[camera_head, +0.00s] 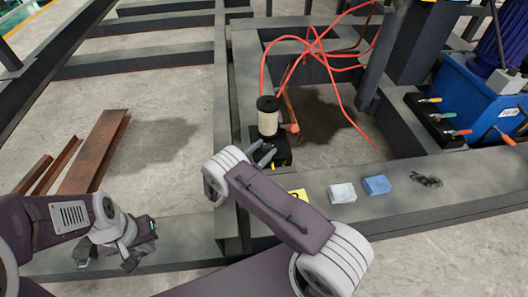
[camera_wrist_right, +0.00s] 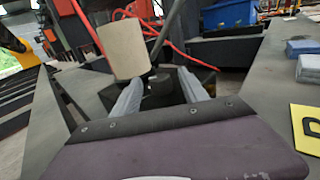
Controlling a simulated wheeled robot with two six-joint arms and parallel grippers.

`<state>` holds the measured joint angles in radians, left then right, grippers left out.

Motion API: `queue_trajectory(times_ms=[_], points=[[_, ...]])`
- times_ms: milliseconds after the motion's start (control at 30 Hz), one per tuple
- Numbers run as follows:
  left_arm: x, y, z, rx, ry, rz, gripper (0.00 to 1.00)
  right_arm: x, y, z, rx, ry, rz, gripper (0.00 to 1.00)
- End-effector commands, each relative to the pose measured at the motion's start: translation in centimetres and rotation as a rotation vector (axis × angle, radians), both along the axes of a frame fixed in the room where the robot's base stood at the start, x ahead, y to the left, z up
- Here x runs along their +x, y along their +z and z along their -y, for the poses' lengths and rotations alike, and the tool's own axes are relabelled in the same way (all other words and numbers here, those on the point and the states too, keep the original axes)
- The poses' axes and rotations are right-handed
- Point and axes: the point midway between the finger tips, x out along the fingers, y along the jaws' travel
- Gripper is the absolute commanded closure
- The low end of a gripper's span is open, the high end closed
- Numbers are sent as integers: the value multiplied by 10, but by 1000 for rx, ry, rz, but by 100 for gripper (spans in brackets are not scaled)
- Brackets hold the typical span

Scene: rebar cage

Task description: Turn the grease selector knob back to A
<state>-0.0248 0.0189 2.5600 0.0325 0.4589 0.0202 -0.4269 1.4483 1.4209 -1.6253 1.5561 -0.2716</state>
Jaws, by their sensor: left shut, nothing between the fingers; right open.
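The grease unit has a cream cylinder with a black cap (camera_head: 268,116) on a black box (camera_head: 285,152), standing on the grey beam. The cylinder also shows in the right wrist view (camera_wrist_right: 128,48). A dark round knob (camera_wrist_right: 160,84) shows on the box between the fingers of my right gripper (camera_wrist_right: 161,95). My right gripper (camera_head: 265,155) is open, its fingers either side of the knob; I cannot tell whether they touch it. The knob's pointer and marks are not readable. My left gripper (camera_head: 106,262) is shut and empty at the lower left, away from the unit.
A yellow card (camera_head: 297,195) with a partly hidden letter lies on the beam. A white block (camera_head: 342,193) and a blue block (camera_head: 377,185) lie right of it. Red hoses (camera_head: 325,55) loop behind the unit.

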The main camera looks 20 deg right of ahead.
Motion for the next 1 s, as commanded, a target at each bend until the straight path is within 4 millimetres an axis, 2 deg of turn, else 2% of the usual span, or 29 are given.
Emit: queue_trajectory(times_ms=[233, 267, 433, 567, 667, 833, 1000], points=[[0, 0, 0, 0, 0, 0, 100, 1, 1, 2, 0, 1, 0, 48], [0, 0, 0, 0, 0, 0, 100, 1, 1, 2, 0, 1, 0, 51], [0, 0, 0, 0, 0, 0, 100, 1, 1, 2, 0, 1, 0, 99], [0, 2, 0, 0, 0, 0, 100, 1, 2, 2, 0, 5, -1, 100], [0, 20, 0, 0, 0, 0, 100, 0, 9, 3, -5, 52, -4, 100], [0, 63, 0, 0, 0, 0, 100, -4, 13, 6, -4, 239, -12, 100], [0, 81, 0, 0, 0, 0, 100, -5, 6, 8, -3, 397, -5, 100]])
